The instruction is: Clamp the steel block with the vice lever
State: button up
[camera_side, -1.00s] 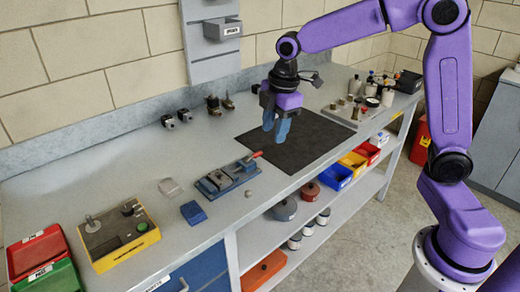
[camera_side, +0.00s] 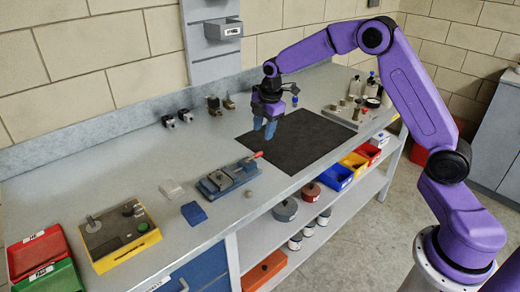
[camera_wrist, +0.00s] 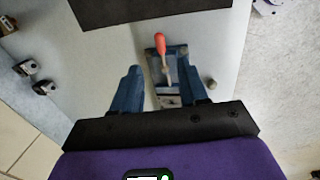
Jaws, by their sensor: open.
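The vice (camera_side: 228,178) is a blue-and-grey fixture on the bench, left of the black mat. Its lever has a red handle (camera_side: 258,155) pointing toward the mat; in the wrist view the red handle (camera_wrist: 160,44) points up the picture. A grey piece, seemingly the steel block (camera_side: 217,179), sits at the vice's jaws; I cannot tell how tightly it is held. My gripper (camera_side: 265,128) is open and empty, above the mat and apart from the lever. In the wrist view its blue fingers (camera_wrist: 162,90) flank the vice, partly hiding it.
The black mat (camera_side: 293,142) lies right of the vice. A small round knob-like piece (camera_side: 249,193) and a blue block (camera_side: 194,213) lie near the vice. A yellow-edged fixture (camera_side: 122,238) and red and green trays (camera_side: 40,258) stand left. Bottles stand at the far right.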

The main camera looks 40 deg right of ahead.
aim_at(259, 153)
jog(key=f, duration=0.3)
jog(key=w+f, duration=0.1)
jog(key=f, duration=0.5)
jog(key=shift+w+f, duration=0.1)
jog(key=shift+w, duration=0.3)
grip_shut()
